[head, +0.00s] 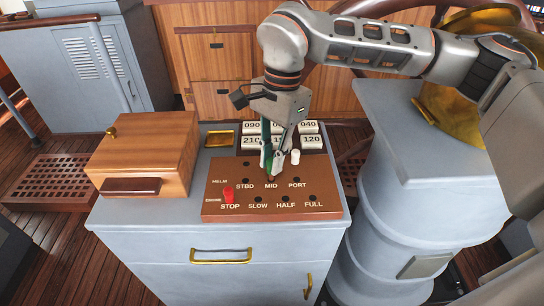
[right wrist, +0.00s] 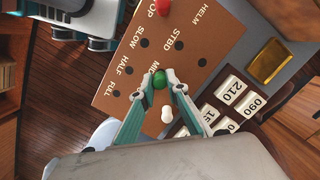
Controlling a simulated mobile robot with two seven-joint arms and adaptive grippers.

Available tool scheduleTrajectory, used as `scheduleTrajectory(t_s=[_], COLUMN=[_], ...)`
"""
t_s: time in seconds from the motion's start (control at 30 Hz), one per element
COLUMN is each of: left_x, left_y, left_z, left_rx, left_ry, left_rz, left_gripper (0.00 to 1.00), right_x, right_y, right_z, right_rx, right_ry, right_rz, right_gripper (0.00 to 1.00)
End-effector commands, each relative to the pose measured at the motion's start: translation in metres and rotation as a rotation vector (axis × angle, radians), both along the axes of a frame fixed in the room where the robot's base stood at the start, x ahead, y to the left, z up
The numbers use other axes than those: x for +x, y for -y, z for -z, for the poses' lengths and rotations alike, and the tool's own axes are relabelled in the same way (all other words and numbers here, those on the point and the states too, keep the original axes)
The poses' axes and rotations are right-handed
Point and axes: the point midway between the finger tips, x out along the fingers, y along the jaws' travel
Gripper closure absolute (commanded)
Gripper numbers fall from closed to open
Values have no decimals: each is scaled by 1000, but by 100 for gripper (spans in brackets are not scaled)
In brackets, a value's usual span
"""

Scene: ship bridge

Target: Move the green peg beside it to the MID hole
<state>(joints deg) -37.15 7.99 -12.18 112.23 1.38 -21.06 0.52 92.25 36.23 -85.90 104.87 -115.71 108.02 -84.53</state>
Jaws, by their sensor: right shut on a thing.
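The brown peg board (head: 222,209) lies on the grey cabinet, with a HELM row marked STBD, MID and PORT above an engine row. My right gripper (head: 271,172) points down over the board, its fingertips just above the MID label. It is shut on the green peg (right wrist: 159,76), whose rounded top shows between the fingertips in the right wrist view. The fingers hide the MID hole, and I cannot tell whether the peg's lower end is in it. A white peg (head: 295,157) stands close to the right of the gripper, on the PORT side. My left gripper is not in view.
A red peg (head: 228,195) stands at STOP. Number tiles (head: 311,140) sit in a rack behind the board, beside a small brass tray (head: 219,139). A wooden box (head: 145,150) stands at left. The SLOW, HALF and FULL holes are empty.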

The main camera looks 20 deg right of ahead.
Motion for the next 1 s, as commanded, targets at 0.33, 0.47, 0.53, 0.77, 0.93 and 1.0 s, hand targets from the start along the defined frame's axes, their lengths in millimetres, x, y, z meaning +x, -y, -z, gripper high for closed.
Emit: scheduleTrajectory(t_s=[0.33, 0.47, 0.53, 0.77, 0.93, 1.0], left_x=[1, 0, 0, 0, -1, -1], left_y=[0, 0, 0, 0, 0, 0], left_z=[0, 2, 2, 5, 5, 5], left_rx=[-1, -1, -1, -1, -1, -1], left_ry=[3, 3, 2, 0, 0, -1], left_rz=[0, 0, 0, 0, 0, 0], left_gripper=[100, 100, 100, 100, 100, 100], right_x=[0, 0, 0, 0, 0, 0], right_y=[0, 0, 0, 0, 0, 0], right_z=[4, 8, 10, 15, 16, 16], right_rx=[0, 0, 0, 0, 0, 0], right_ry=[-1, -1, -1, -1, 0, 0], right_rz=[0, 0, 0, 0, 0, 0], right_gripper=[94, 94, 94, 94, 94, 94])
